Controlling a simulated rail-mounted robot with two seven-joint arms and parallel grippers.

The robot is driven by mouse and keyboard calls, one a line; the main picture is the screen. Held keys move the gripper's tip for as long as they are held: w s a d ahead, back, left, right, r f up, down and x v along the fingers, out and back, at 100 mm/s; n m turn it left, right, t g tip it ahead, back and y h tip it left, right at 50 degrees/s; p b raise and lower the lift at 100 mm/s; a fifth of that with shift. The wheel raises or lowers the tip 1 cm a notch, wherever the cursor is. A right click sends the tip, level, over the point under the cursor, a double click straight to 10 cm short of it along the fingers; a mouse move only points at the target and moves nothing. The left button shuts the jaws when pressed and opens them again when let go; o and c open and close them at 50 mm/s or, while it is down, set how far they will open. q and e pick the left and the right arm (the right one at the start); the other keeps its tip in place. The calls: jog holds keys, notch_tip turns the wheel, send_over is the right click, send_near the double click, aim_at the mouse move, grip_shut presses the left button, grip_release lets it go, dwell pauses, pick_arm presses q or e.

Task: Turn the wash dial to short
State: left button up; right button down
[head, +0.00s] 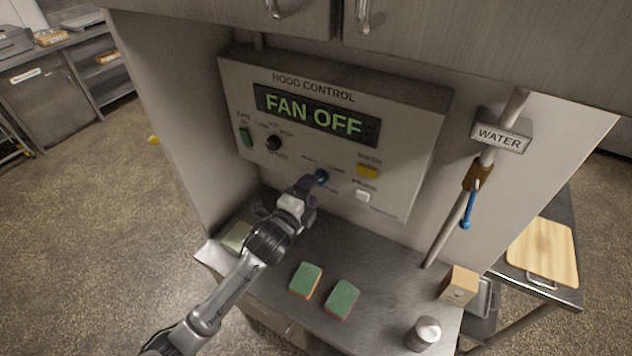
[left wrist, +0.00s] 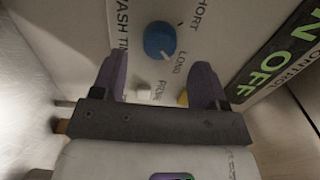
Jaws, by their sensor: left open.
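The blue wash dial (head: 322,176) is on the lower part of the hood control panel (head: 405,190). In the left wrist view the dial (left wrist: 160,40) is round, with a small pale mark on its lower edge, nearer the LONG label (left wrist: 180,65) than the SHORT label (left wrist: 203,15). My left gripper (head: 309,186) is in front of the dial. In the left wrist view my gripper (left wrist: 160,72) is open, its two purple fingers apart and the dial just beyond and between their tips. I cannot tell whether a finger touches it. My right gripper is out of view.
Sponges (head: 306,280), a small box (head: 459,285) and a can (head: 423,333) stand on the counter below. A water pipe (head: 460,215) rises at right.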

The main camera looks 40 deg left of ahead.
aim_at(323, 176)
pick_arm(q)
jog(key=shift+w+a, duration=0.15)
jog(key=shift+w, duration=0.75)
jog(key=shift+w+a, duration=0.15)
jog(key=shift+w, duration=0.75)
jog(key=shift+c, duration=0.2)
jog(key=c, duration=0.9)
